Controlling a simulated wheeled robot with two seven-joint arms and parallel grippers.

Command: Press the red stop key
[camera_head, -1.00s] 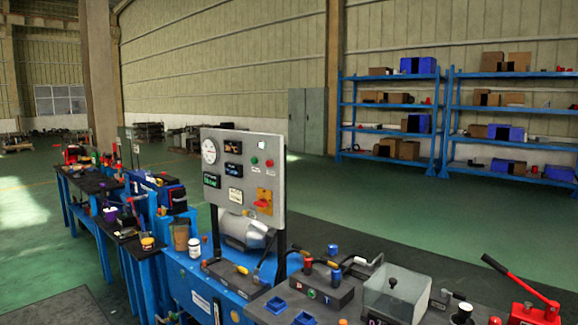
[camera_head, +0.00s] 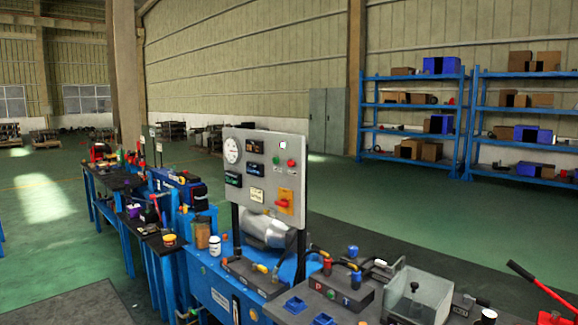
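A grey control panel (camera_head: 262,190) stands upright on two dark posts over the workbench, near the middle of the head view. On its right side are a small green key (camera_head: 276,161) and, beside it, a small red key (camera_head: 291,162). Below them is a red rotary handle on an orange-yellow plate (camera_head: 284,201). A round white gauge and several dark displays fill the panel's left side. Labels under the keys are too small to read. Neither of my grippers shows in this view.
A blue workbench (camera_head: 205,280) runs from the lower right toward the back left, with other benches beyond. A clear box (camera_head: 418,294) and a red lever (camera_head: 540,284) stand at the right. Blue shelves (camera_head: 412,129) are far behind. Green floor at left is open.

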